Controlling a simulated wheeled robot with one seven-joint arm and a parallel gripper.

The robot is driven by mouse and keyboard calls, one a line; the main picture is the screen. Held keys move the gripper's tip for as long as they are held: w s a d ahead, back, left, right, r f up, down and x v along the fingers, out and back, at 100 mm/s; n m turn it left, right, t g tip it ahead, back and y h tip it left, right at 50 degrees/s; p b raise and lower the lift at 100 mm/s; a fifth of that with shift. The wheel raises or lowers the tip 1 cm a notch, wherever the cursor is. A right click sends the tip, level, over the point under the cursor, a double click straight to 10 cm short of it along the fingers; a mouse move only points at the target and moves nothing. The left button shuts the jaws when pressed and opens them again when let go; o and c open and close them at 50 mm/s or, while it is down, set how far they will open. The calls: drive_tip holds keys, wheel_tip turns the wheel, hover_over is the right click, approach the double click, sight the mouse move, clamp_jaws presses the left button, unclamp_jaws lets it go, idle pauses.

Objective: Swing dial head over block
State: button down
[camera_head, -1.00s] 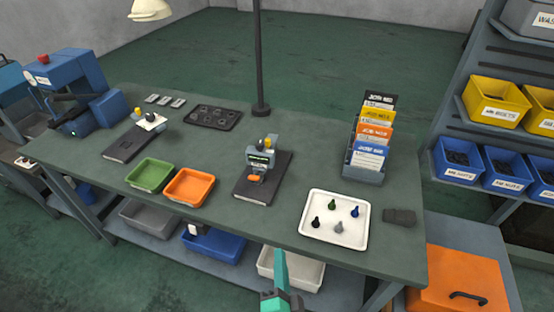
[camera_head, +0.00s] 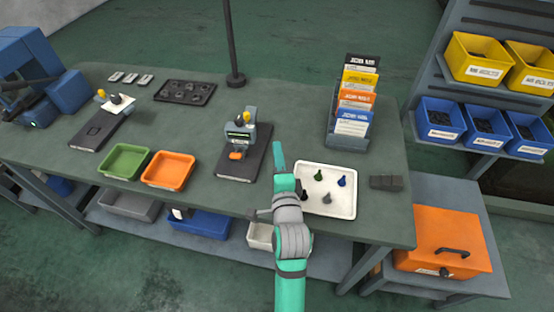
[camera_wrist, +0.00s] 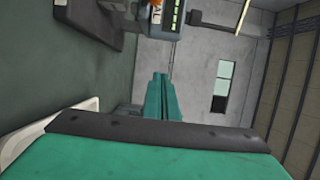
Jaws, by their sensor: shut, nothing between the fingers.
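A small grey instrument head (camera_head: 240,130) with a green-lit display, a yellow top and an orange part stands on a dark base block (camera_head: 240,165) mid-table. It also shows at the top of the wrist view (camera_wrist: 172,15). Further left, a second device (camera_head: 115,102) with a white face and yellow knob stands on another dark block (camera_head: 97,132). I cannot tell for certain which one is the dial head. My teal gripper (camera_head: 278,151) is shut and empty, right of the middle device and apart from it in the head view. Its shut fingers show in the wrist view (camera_wrist: 162,95).
A white tray (camera_head: 345,208) with several small coloured pieces lies right of my gripper, partly behind my arm. A card rack (camera_head: 346,138) stands behind it. Green (camera_head: 122,162) and orange (camera_head: 168,170) trays lie left. A lamp pole (camera_head: 232,50) rises at the back.

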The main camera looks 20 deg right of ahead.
drive_tip(key=w+a, duration=0.2)
drive_tip(key=w, duration=0.4)
drive_tip(key=shift+w+a, duration=0.15)
drive_tip(key=shift+w, duration=0.15)
drive_tip(key=shift+w, duration=0.1)
